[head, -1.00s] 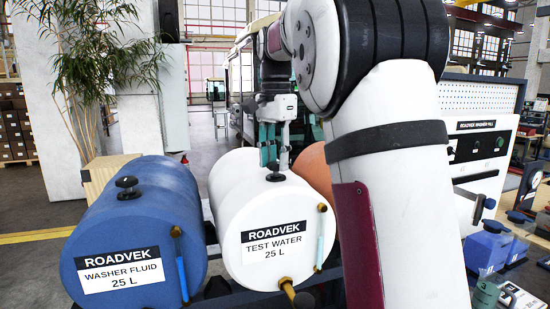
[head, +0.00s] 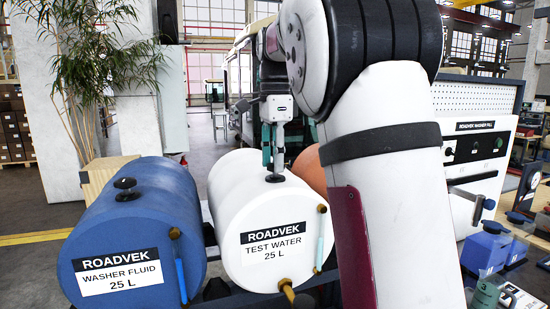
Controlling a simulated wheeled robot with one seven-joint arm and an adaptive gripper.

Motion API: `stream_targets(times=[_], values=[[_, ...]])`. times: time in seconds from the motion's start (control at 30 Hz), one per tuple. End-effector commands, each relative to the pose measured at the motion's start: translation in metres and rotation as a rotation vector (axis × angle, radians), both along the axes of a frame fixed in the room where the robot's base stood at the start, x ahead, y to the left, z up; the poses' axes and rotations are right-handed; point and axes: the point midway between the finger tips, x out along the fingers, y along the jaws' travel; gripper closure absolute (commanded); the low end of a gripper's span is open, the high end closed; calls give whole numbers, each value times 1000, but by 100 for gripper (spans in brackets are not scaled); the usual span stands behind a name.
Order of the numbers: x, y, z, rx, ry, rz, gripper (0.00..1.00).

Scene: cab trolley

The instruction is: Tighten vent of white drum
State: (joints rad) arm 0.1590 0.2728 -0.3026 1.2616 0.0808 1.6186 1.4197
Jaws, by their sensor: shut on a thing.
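The white drum (head: 236,200) lies on its side in the middle of the head view, labelled "ROADVEK TEST WATER 25 L". I cannot tell from this view how tightly the cap sits.
A blue washer fluid drum (head: 160,220) with its own black vent (head: 125,186) lies to the left. An orange rounded thing (head: 309,167) is partly hidden behind my arm. A brass tap (head: 288,288) and sight tube (head: 320,238) stick out from the white drum's front.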

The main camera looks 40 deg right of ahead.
Motion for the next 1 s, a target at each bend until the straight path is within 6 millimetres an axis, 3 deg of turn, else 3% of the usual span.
stream_targets(times=[0.23, 0.27, 0.33, 0.73, 1.0], values=[[0, -1, 1, -3, -2, -3, 96], [0, -1, 1, -3, -2, -3, 61], [0, -1, 1, -2, -1, -2, 48], [0, -1, 6, -2, -2, 0, 48], [1, -1, 43, -3, -3, 0, 48]])
